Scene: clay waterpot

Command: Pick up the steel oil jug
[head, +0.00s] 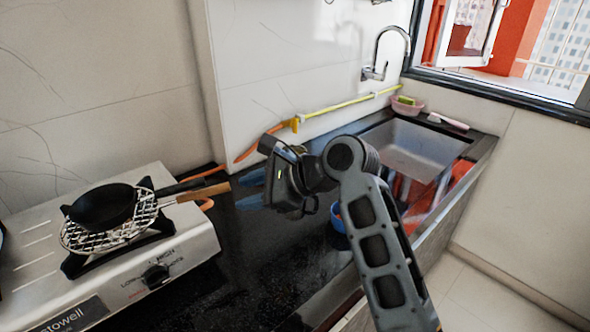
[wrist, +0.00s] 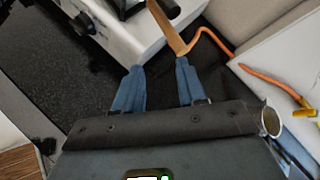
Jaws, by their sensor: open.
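A round, shiny steel rim (wrist: 270,122) shows at the right edge of my gripper's body in the wrist view. It looks like the top of a steel vessel, possibly the oil jug; the gripper body hides the rest. I cannot make out a steel jug in the head view, where my arm covers part of the counter. My gripper (head: 242,191) is open and empty above the black counter, its blue fingers pointing left toward the stove. In the wrist view the fingers (wrist: 160,68) are apart, and the steel rim is outside them, to the right.
A stove (head: 150,250) with a black pan (head: 102,207) stands left; a wooden handle (head: 203,192) juts toward my fingers. An orange hose (head: 250,148) runs along the wall. A blue container (head: 337,217) is partly behind my arm. The sink (head: 410,150) is right. Front counter (head: 265,285) is clear.

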